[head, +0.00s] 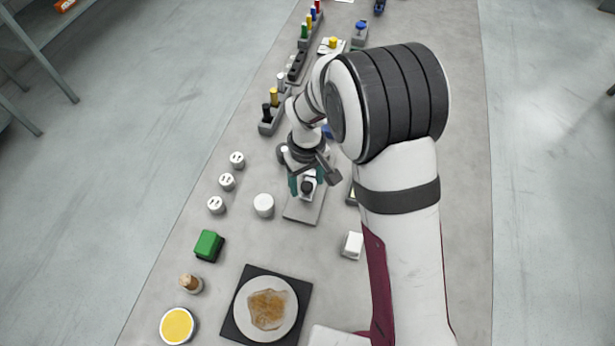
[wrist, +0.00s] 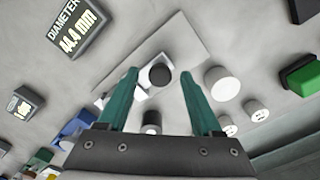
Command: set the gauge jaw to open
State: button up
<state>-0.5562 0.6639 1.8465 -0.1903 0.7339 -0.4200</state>
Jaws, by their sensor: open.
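The gauge has a pale grey base plate (head: 303,213), also seen in the wrist view (wrist: 187,35), with a white block and a black round knob (head: 307,187) on it. The knob shows in the wrist view (wrist: 160,75) too. My gripper (head: 307,181) is over the plate with its teal fingers apart, also in the wrist view (wrist: 159,74). The fingers appear on either side of the knob; I cannot tell whether they touch it. Part of the white block is hidden by the left finger in the wrist view. A display (wrist: 75,30) reads DIAMETER 44.4 mm.
A white cylinder (head: 264,206) stands left of the plate, with several small white pieces (head: 227,182) beyond it. A green block (head: 209,245), a dark tray (head: 237,331) with a dish and a white block (head: 353,245) are nearer. Racks of coloured pegs (head: 272,118) stand farther back.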

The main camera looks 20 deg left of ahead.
jog(key=shift+f, duration=0.1)
grip_shut()
dwell(0.3)
dwell(1.1)
